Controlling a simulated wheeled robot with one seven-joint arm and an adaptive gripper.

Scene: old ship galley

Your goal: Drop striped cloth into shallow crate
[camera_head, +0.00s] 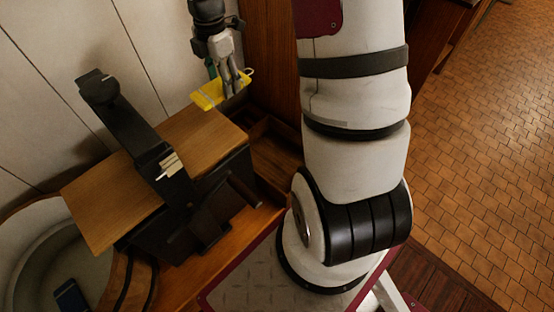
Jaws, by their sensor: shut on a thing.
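My gripper (231,78) is at the top centre of the head view, pointing down with its fingers closed on the striped cloth (207,96). The cloth is yellow with a paler band, small in this view, and sticks out to the left of the fingers. The shallow crate (277,153) appears to be the low brown wooden box right of the board, below and to the right of the gripper. Its right part is hidden behind my arm. The cloth shows above the far right part of the wooden board, apart from the crate.
A wooden board (95,205) with a dark metal apparatus (130,115) stands left of the crate. A round grey basin (35,255) holding a dark blue object (70,296) is at lower left. A pale panelled wall (60,60) rises behind. Tiled floor (490,150) lies open at right.

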